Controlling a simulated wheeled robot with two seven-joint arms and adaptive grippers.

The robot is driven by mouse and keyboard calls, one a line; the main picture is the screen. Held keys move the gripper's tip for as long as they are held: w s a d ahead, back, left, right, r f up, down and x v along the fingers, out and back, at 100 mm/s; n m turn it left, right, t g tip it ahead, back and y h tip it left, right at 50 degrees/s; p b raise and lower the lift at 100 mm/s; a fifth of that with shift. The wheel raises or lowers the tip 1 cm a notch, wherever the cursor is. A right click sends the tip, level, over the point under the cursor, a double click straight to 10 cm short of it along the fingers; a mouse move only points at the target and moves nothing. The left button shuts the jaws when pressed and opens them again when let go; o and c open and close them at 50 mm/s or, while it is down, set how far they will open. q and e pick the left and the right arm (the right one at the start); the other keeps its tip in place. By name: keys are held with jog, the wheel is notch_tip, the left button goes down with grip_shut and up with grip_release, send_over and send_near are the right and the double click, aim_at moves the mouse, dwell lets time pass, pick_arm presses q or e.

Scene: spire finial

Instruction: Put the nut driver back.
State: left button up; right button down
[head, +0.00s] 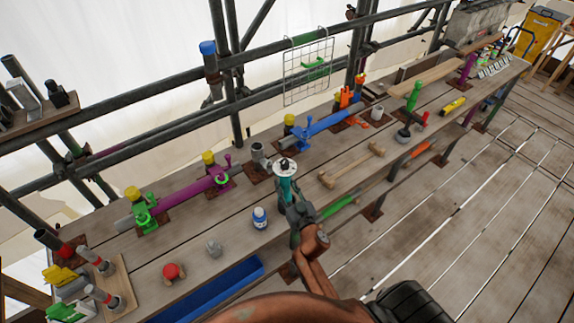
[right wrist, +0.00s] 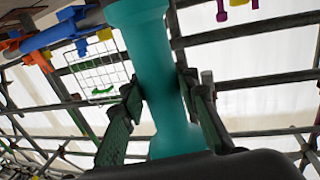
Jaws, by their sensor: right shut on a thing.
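The nut driver appears to be the teal-handled tool (head: 284,187), held upright above the middle of the workbench (head: 215,270). A whitish round part sits at its top end in the head view. My right gripper (head: 291,208) is shut around the teal handle. In the right wrist view, the teal handle (right wrist: 165,75) runs between the two dark fingers (right wrist: 160,105). My left gripper is out of view.
A purple clamped pipe (head: 185,198) and a blue one (head: 325,126) lie along the bench's back. A blue-and-white bottle (head: 260,217), grey knob (head: 213,247), red knob (head: 173,272) and blue tray (head: 210,294) are at the front left. Scaffold rails and a wire rack (head: 308,70) stand behind.

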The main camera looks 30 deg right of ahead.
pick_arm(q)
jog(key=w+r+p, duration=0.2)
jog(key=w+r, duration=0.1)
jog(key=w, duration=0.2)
pick_arm(e)
jog(key=w+d+r+h, duration=0.1)
jog(key=w+d, duration=0.2)
jog(key=w, duration=0.1)
pick_arm(q)
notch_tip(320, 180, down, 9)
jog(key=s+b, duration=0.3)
jog(key=b, duration=0.6)
pick_arm(e)
notch_tip(320, 180, down, 11)
jog(key=shift+s, duration=0.2)
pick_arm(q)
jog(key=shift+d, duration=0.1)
